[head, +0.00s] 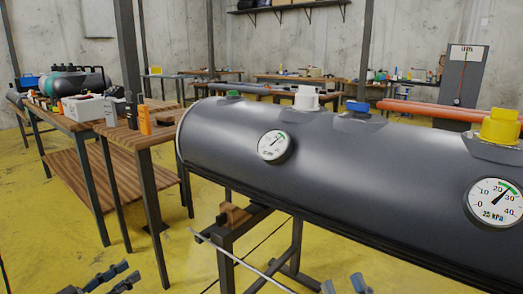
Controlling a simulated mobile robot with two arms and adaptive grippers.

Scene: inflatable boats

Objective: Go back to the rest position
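My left gripper (122,275) is at the bottom left edge of the head view, low above the yellow floor. Its two fingers are apart with nothing between them. My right gripper (344,285) is at the bottom edge, below the grey inflatable tube (330,165). Only the tips of its fingers show; they are apart and nothing is seen between them. Both grippers are clear of the tube and the tables. Most of both arms is out of view.
The tube carries two gauges (274,146) (495,203) and green, white (306,97), blue (357,107) and yellow (499,126) valve parts. It rests on a dark stand (225,262). Wooden tables (125,133) with tools stand left. Yellow floor (150,265) is open at lower left.

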